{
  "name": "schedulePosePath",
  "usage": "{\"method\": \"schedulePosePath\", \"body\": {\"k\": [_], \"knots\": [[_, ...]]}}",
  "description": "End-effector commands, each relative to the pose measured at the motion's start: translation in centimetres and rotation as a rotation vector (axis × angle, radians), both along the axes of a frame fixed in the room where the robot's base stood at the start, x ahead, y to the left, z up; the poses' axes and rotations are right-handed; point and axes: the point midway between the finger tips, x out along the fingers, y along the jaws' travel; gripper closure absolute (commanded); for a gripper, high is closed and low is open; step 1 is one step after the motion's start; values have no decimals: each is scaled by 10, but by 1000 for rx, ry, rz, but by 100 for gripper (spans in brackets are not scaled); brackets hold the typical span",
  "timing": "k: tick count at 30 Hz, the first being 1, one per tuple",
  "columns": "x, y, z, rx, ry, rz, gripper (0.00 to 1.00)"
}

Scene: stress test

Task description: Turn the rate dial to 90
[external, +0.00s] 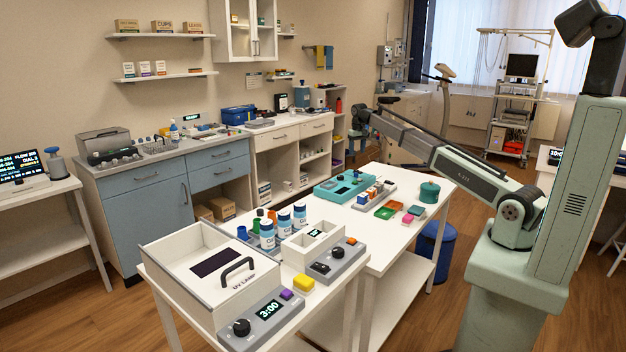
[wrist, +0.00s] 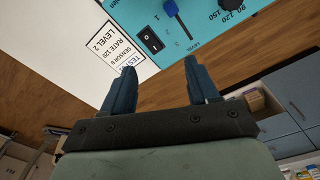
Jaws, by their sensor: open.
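The teal device (external: 345,187) lies on the white table in the external view. Its panel (wrist: 205,28) fills the top of the wrist view. The black rate dial (wrist: 232,4) is cut off by the top edge there, with scale numbers such as 80, 100 and 120 around it; its pointer setting cannot be read. A blue slider (wrist: 172,9) and a black rocker switch (wrist: 150,40) are beside it. My gripper (wrist: 160,65) is open and empty, with blue fingers apart. In the external view the arm's end is above and behind the device, not touching it.
A printed card (wrist: 104,47) beside the device reads LEVEL 2, RATE 120, SENSOR B.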

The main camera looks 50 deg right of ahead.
Motion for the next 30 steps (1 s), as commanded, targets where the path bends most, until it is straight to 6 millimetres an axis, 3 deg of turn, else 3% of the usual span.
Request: {"method": "schedulePosePath", "body": {"k": [1,3,6,9,17,30], "knots": [[7,27,8,19,4,41,41],[12,56,16,42,10,82,41],[15,86,25,66,17,128,41],[17,104,30,82,22,156,41],[17,113,16,89,25,169,41],[17,116,-59,89,26,167,41]]}}
